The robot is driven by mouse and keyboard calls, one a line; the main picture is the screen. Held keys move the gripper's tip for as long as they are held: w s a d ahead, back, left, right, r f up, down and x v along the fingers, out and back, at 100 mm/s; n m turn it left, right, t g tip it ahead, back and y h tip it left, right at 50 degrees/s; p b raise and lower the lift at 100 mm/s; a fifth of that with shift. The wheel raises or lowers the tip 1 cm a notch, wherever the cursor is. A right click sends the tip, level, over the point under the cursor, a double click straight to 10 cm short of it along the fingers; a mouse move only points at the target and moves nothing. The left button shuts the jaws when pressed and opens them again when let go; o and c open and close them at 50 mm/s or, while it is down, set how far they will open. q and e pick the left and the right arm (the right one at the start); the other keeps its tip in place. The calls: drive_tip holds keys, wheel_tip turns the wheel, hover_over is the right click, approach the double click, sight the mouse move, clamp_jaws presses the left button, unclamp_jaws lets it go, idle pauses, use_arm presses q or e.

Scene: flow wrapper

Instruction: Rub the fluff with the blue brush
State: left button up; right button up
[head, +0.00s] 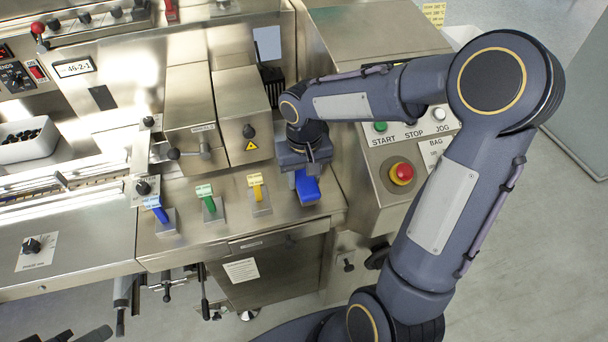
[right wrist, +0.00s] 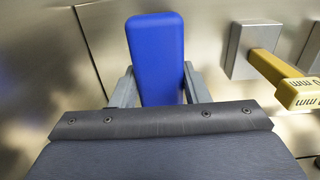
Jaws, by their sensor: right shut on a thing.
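The plain blue block that I take for the blue brush (head: 308,189) is at the right end of the row of coloured levers. My right gripper (head: 304,170) is shut on it from above. In the right wrist view the blue brush (right wrist: 158,60) stands between the two grey fingers (right wrist: 158,88), which press on its sides. Its bristles do not show, and its lower part is hidden by the gripper. I cannot make out the fluff in either view. Dark shapes at the lower left edge of the head view may be my left gripper (head: 80,336); its fingers are not clear.
A yellow lever (head: 257,187), a green lever (head: 207,199) and a blue lever (head: 156,209) stand left of the brush. A red stop button (head: 401,173) is on the panel to the right. Steel housings (head: 240,105) rise behind. A white bin (head: 27,140) holds black pieces.

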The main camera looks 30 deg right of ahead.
drive_tip(key=shift+f+b, duration=0.6)
drive_tip(key=shift+f, duration=0.25)
